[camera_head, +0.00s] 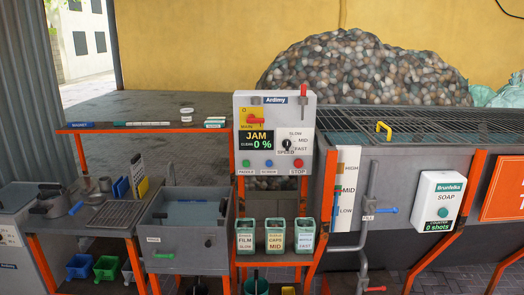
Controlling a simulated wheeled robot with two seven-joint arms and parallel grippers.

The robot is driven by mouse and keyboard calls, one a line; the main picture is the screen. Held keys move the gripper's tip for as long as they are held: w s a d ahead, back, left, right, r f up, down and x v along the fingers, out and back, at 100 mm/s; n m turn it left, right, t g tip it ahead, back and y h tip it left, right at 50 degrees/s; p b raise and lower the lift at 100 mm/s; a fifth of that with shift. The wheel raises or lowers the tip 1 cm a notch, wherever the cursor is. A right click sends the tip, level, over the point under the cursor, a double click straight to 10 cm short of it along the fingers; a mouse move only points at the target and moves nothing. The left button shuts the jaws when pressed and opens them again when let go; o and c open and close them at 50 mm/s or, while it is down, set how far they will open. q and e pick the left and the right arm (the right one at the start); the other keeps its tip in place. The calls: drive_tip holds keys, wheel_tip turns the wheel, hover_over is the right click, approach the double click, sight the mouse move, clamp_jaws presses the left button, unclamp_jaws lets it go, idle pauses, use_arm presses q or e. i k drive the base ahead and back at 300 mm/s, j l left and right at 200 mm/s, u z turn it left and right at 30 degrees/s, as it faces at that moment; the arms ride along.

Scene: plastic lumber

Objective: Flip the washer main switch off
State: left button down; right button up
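The grey control panel (274,140), labelled Ardimy, stands upright in the middle of the view. The main switch is at its upper left: a red handle (257,121) on a yellow plate (249,111) with a MAIN label. The handle looks roughly horizontal; the plate's position marks are too small to read. The display (256,140) below it reads JAM and 0 %. A black speed knob (287,144) and a separate upright red lever (303,97) are on the panel's right side. Neither of my grippers shows in the view.
A grey sink (185,232) is at left. A large wash tank (425,130) with a soap dispenser (438,201) and piping (363,215) is at right.

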sight(251, 119)
drive_tip(key=i, duration=1.35)
